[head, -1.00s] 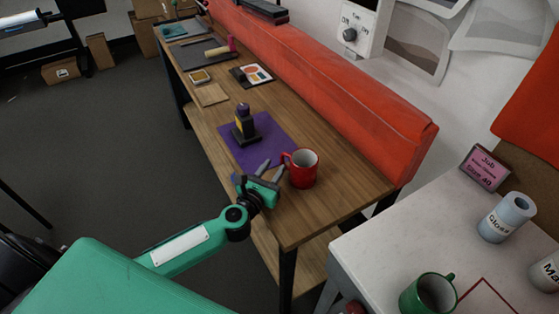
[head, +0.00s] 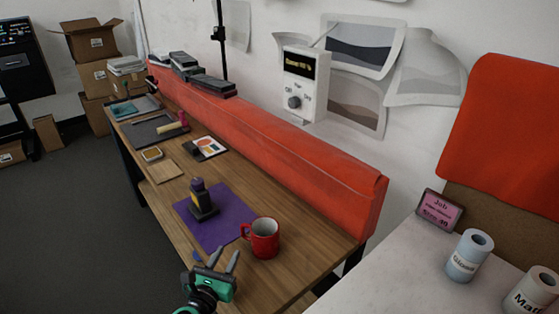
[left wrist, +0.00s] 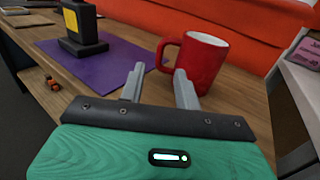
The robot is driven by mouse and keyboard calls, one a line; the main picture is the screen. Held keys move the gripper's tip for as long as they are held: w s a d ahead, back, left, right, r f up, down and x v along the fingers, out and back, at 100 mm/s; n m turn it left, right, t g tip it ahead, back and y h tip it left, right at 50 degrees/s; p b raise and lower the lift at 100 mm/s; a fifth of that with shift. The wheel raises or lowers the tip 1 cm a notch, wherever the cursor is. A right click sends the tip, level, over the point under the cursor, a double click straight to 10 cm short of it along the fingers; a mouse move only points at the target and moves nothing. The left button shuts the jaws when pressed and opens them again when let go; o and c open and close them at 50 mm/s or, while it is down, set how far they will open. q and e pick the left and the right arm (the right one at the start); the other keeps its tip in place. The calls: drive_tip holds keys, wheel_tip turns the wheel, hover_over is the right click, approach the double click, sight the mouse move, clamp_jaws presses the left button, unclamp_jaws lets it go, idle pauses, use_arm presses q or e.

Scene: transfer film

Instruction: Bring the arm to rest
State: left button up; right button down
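My left gripper (head: 222,262) is at the front edge of the wooden bench, close to a red mug (head: 264,238). In the left wrist view its two grey fingers (left wrist: 157,84) stand apart with nothing between them. The red mug (left wrist: 203,62) stands upright just beyond the fingers, its handle towards the left. Whether the right fingertip touches the mug, I cannot tell. My right gripper is in neither view.
A purple mat (head: 221,232) holds a black and yellow stamp-like tool (head: 202,204). A long red padded block (head: 270,130) runs along the bench's back. A pale side table (head: 410,272) carries rolls labelled Gloss (head: 468,258) and Matt (head: 532,294). A dial box (head: 299,82) hangs on the wall.

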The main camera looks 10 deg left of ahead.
use_arm(q)
drive_tip(key=s+d+r+m+g+h, duration=0.1)
drive_tip(key=s+d+r+m+h, duration=0.1)
drive_tip(key=s+d+m+h, duration=0.5)
drive_tip(key=s+d+r+m+g+h, duration=0.1)
drive_tip(key=d+r+m+g+h, duration=0.15)
drive_tip(key=d+m, duration=0.6)
drive_tip(key=s+f+m+g, duration=0.5)
drive_tip(key=s+m, duration=0.2)
drive_tip(key=m, duration=0.8)
drive_tip(key=s+a+f+m+g+y, duration=0.7)
drive_tip(key=s+a+y, duration=0.4)
drive_tip(key=a, duration=0.3)
drive_tip(key=s+f+x, duration=0.1)
drive_tip(key=s+x, duration=0.2)
drive_tip(key=x, duration=1.2)
drive_tip(key=s+d+x, duration=0.1)
drive_tip(key=s+x, duration=0.2)
drive_tip(key=x, duration=1.1)
drive_tip(key=s+a+f+g, duration=0.1)
drive_tip(key=s+a+f, duration=0.2)
drive_tip(key=s+f, duration=1.6)
wheel_tip(320, 180, down, 2)
drive_tip(key=shift+s+a+f, duration=0.2)
drive_tip(key=shift+s+f, duration=0.05)
drive_tip(key=shift+s, duration=0.05)
